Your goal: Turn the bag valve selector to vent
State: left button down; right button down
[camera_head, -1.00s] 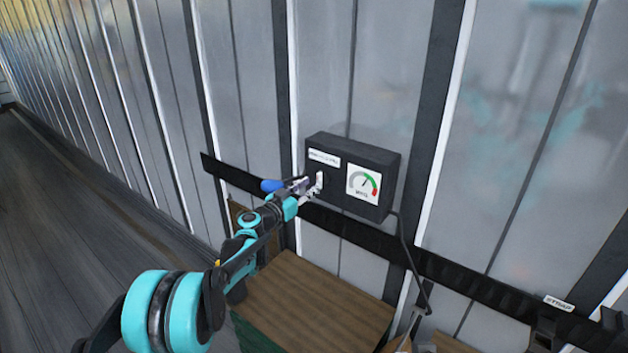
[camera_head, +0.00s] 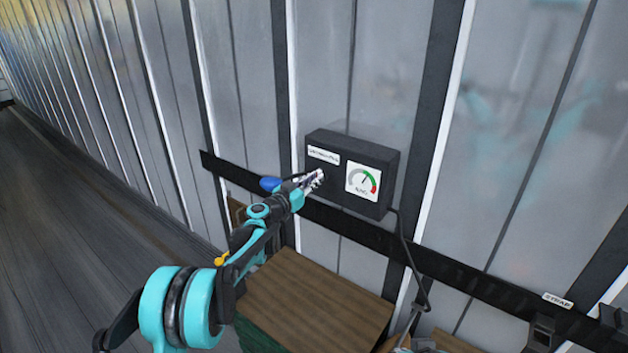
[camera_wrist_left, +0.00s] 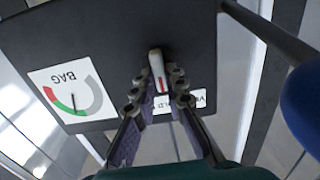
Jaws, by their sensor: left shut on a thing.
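The bag valve box (camera_head: 376,154) is a black box on the wall, with a white label strip (camera_head: 323,155) and a round BAG gauge (camera_head: 361,182) whose needle sits in the green. The selector (camera_wrist_left: 157,70) is a small pale lever with a red line in the left wrist view. Its red end points toward the label, near the letters "LD"; the fingers hide part of the lettering. My left gripper (camera_head: 319,177) is at the box front, left of the gauge. In the left wrist view my left gripper (camera_wrist_left: 155,90) is shut on the selector, one finger on each side.
A dark rail (camera_head: 350,224) runs along the ribbed wall below the box. A black cable (camera_head: 405,250) hangs from the box's right side. A brown-topped stack (camera_head: 315,305) stands below. A STRAP label (camera_head: 558,301) is at the right. Floor is open at left.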

pick_arm(q)
jog(key=n+b, duration=0.1)
jog(key=n, duration=0.3)
jog(key=n+b, duration=0.2)
jog(key=n, duration=0.3)
jog(key=shift+w+a+n, duration=0.1)
jog(key=shift+a+n, duration=0.1)
jog(key=shift+n, duration=0.1)
dwell(0.5)
jog(key=c, duration=1.6)
grip_release()
jog(key=shift+o, duration=0.2)
